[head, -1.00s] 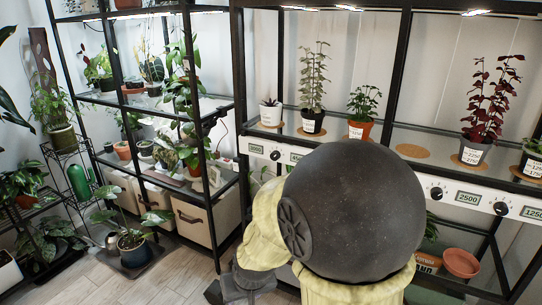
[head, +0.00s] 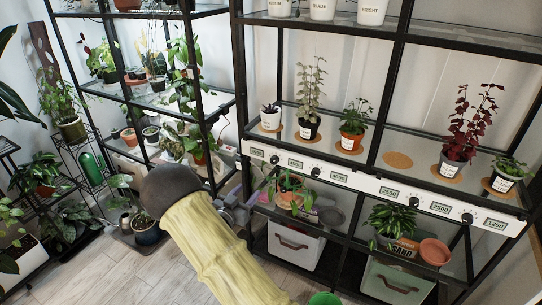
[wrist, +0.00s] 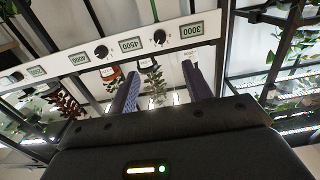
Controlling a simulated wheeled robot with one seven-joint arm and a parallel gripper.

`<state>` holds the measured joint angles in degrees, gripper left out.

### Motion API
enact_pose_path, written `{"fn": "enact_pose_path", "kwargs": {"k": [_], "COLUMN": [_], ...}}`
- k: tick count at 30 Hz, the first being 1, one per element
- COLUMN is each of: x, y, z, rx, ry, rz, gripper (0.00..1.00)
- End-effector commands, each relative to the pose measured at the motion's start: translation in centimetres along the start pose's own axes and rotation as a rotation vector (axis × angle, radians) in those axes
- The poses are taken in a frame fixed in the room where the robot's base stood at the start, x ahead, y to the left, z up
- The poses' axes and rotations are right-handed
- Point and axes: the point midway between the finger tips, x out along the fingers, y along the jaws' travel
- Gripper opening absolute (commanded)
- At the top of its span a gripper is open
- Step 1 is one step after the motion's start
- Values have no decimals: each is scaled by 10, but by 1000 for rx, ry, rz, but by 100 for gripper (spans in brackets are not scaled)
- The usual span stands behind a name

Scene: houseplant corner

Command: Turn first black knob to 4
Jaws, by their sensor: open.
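The first black knob (head: 274,159) is at the left end of a white control strip (head: 365,186), between a display reading 3000 (head: 257,154) and one reading 4500 (head: 296,163). In the wrist view, where the strip appears upside down, this knob (wrist: 160,36) lies ahead, roughly in line with the gap between my fingers. My gripper (wrist: 160,70) is open and empty, apart from the knob. In the head view only grey parts of it show beside my arm. The knob's pointer and scale are too small to read.
More black knobs (head: 315,172) and displays run along the strip to the right. Potted plants (head: 352,132) stand on the shelf above it. A hanging-leaf plant (head: 289,191) and storage bins (head: 294,246) sit below. A black rack post (head: 241,110) rises near the strip's left end.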

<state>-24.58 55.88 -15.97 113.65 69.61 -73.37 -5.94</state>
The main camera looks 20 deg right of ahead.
Motion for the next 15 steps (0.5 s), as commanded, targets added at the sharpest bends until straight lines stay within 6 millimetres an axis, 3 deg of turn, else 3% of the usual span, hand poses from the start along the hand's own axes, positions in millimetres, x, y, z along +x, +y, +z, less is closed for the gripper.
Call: {"fn": "enact_pose_path", "kwargs": {"k": [10,15], "x": [1,12], "y": [1,1], "z": [0,0], "rx": [0,1], "ry": [5,4], "rz": [3,4], "gripper": [50,50]}}
